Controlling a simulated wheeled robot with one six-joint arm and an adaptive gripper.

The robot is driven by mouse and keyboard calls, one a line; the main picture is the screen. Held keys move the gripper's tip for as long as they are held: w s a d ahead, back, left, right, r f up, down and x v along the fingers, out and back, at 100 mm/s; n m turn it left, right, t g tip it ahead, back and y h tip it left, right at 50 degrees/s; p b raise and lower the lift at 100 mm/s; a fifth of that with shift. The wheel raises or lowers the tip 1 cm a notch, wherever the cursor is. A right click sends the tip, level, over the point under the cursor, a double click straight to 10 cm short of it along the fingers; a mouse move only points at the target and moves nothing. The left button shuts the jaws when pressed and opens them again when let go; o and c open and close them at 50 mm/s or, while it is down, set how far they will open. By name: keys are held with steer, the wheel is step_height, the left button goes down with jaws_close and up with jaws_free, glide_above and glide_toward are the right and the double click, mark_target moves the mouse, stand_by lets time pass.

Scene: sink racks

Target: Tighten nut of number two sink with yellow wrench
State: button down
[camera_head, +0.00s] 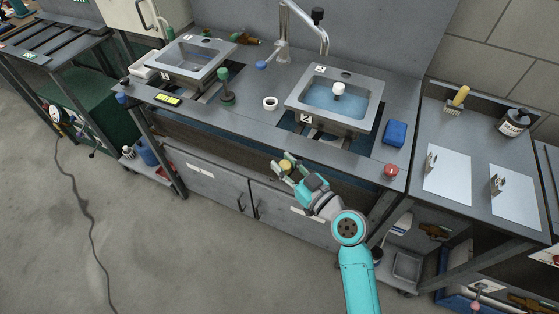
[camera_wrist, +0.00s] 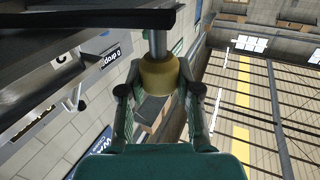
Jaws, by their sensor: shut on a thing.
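My gripper (camera_head: 284,167) is in front of the counter's front edge, below and left of sink number two (camera_head: 374,97). It is shut on a yellow round piece (camera_head: 286,166). In the wrist view the yellow piece (camera_wrist: 159,77) sits between my two fingers (camera_wrist: 158,88), with a metal shaft (camera_wrist: 158,42) coming out of its far end. Its full shape is hidden, so I cannot tell if it is the yellow wrench. Sink number two has water and a white-topped plug or plunger (camera_head: 338,90) in it. The sink's nut is not visible.
Sink number one (camera_head: 197,58) is at the left. The counter (camera_head: 240,125) holds a green plunger (camera_head: 225,80), a white tape roll (camera_head: 270,103), a blue sponge (camera_head: 395,133) and a red button (camera_head: 391,170). Cabinets (camera_head: 225,187) stand below.

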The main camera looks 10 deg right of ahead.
steer(key=shift+f, duration=0.1)
steer(key=c, duration=0.8)
jaws_free()
steer(key=shift+d, duration=0.1)
steer(key=v, duration=1.2)
